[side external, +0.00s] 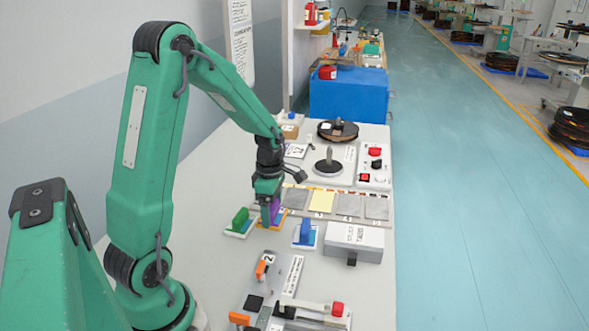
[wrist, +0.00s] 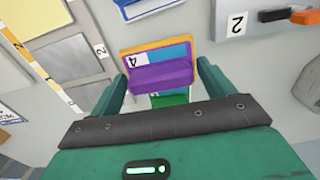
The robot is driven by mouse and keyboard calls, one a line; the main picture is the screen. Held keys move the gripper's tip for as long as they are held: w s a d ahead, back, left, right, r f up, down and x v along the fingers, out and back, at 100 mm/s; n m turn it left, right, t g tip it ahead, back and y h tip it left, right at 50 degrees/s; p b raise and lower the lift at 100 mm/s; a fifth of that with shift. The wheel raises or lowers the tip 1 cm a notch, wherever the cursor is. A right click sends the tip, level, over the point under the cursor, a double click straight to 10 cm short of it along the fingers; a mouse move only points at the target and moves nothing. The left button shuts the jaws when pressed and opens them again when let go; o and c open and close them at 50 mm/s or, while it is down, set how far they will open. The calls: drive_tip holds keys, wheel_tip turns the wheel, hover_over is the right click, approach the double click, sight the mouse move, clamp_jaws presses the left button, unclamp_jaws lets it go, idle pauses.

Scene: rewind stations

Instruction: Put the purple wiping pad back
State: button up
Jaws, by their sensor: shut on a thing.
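The purple wiping pad (side external: 275,208) is in my gripper (side external: 268,203), low over the table in the side external view. In the wrist view the purple pad (wrist: 161,78) lies between the two green fingers of my gripper (wrist: 160,85), which are shut on it. An orange-edged holder (wrist: 153,45) with a blue face and a label 4 shows right behind the pad. The same orange-edged holder (side external: 271,225) shows under the gripper in the side external view. I cannot tell whether the pad touches the holder.
A green pad (side external: 240,220) stands in a holder at left and a blue pad (side external: 306,231) in one at right, both close by. A row of grey and yellow squares (side external: 322,201) lies behind. A grey box (side external: 354,242) stands at right. Tools (side external: 262,266) lie in front.

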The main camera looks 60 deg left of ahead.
drive_tip(key=shift+a+f, duration=0.2)
drive_tip(key=shift+a, duration=0.15)
drive_tip(key=shift+f, duration=0.1)
drive_tip(key=shift+f, duration=1.95)
drive_tip(key=shift+f, duration=0.15)
drive_tip(key=o, duration=0.9)
wheel_tip(320, 180, up, 12)
drive_tip(key=shift+r, duration=0.2)
